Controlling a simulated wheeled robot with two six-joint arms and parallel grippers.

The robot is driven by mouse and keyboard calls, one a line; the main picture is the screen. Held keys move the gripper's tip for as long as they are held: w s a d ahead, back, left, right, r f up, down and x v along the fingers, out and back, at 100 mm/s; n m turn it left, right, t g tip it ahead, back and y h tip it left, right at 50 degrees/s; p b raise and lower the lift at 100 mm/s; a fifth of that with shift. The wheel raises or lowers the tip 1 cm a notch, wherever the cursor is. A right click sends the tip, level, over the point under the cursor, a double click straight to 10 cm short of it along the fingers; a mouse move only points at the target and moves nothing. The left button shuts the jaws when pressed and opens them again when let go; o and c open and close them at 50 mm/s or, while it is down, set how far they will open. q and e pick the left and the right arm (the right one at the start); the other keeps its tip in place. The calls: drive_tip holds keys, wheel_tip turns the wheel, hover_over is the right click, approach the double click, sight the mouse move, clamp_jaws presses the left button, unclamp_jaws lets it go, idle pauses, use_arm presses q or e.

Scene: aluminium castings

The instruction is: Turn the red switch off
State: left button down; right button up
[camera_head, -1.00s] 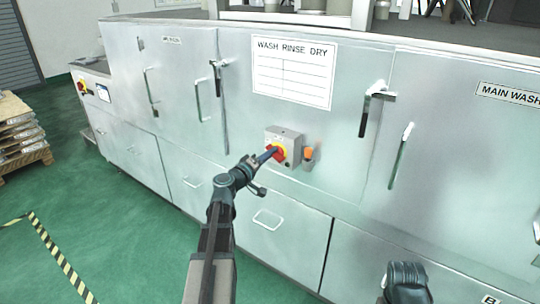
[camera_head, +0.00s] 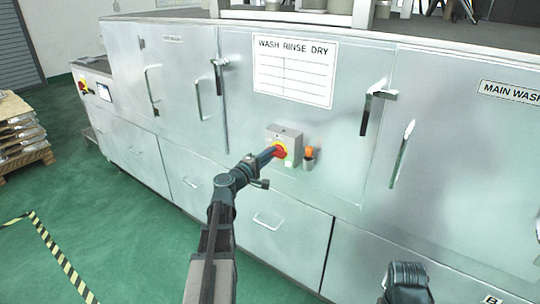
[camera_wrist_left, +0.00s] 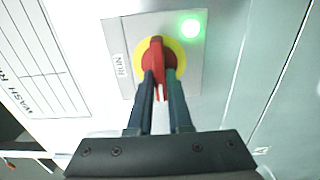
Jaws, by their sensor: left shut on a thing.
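The red switch (camera_head: 279,150) is a rotary knob on a yellow disc, set in a grey box (camera_head: 287,133) on the front of the washing machine. In the left wrist view the red switch (camera_wrist_left: 156,54) has its handle pointing roughly up and down the picture, beside a "RUN" label (camera_wrist_left: 121,66). A green light (camera_wrist_left: 190,28) glows near it. My left gripper (camera_head: 269,154) is at the knob. In the left wrist view its fingers (camera_wrist_left: 160,85) are shut on the lower part of the red handle. My right gripper's fingers are not in view.
An orange-topped fitting (camera_head: 309,154) sits just right of the box. Door handles (camera_head: 375,108) stick out from the panels. A white "WASH RINSE DRY" sheet (camera_head: 294,72) is above. The green floor (camera_head: 110,220) is clear at left; pallets (camera_head: 20,135) stand at far left.

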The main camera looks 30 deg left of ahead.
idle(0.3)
use_arm(q)
drive_tip(key=c, duration=0.8)
unclamp_jaws()
drive_tip(key=shift+c, duration=0.2)
drive_tip(key=shift+s, duration=0.1)
drive_tip(key=s+a, duration=0.1)
drive_tip(key=s, duration=1.2)
drive_tip(key=shift+s, duration=0.3)
